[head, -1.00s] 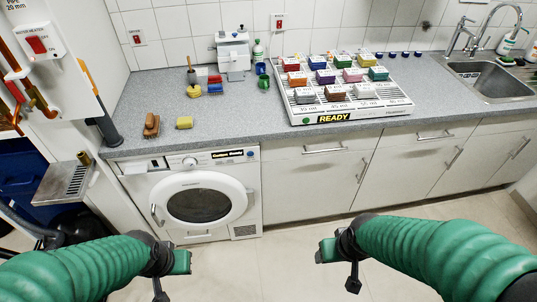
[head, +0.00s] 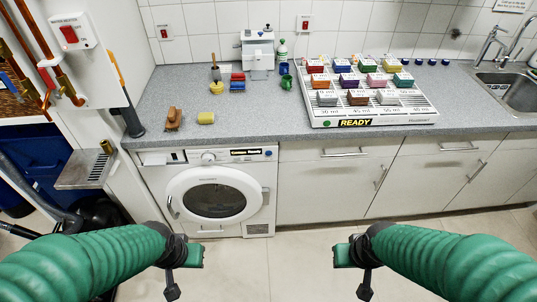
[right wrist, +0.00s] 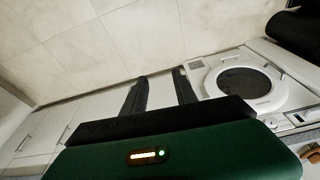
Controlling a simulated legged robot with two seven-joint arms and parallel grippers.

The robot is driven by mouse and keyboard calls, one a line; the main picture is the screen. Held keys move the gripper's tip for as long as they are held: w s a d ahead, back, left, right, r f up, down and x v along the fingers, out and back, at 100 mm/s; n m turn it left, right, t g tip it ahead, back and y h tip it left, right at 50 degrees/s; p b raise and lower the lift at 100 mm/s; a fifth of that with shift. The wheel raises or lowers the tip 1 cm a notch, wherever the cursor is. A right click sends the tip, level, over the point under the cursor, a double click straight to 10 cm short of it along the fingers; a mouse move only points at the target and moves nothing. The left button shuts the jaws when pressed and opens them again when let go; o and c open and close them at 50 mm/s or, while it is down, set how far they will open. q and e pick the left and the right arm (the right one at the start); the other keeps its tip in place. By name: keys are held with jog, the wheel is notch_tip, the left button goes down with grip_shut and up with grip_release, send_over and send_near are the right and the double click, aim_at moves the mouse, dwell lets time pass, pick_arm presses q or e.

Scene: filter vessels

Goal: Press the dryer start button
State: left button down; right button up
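The dryer (head: 160,215) is a white front-loader with a round dark door window, under the counter at the left of centre in the head view. Its top panel has a knob (head: 208,157), a black display (head: 246,153) and a small round blue button (head: 269,153) at the right end. The dryer also shows in the right wrist view (right wrist: 205,85). My left gripper (head: 185,272) hangs in front of and below the dryer, apart from it; its fingers are unclear. My right gripper (right wrist: 160,80) has two dark fingers apart with nothing between them, right of the dryer in the head view.
White cabinets (head: 320,185) stand right of the dryer. The grey counter (head: 240,115) carries brushes, sponges, a small machine (head: 258,50) and a rack (head: 400,125) of coloured blocks. A metal drip shelf (head: 75,182) juts out at left. The floor in front is clear.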

grip_shut()
dwell(1.3)
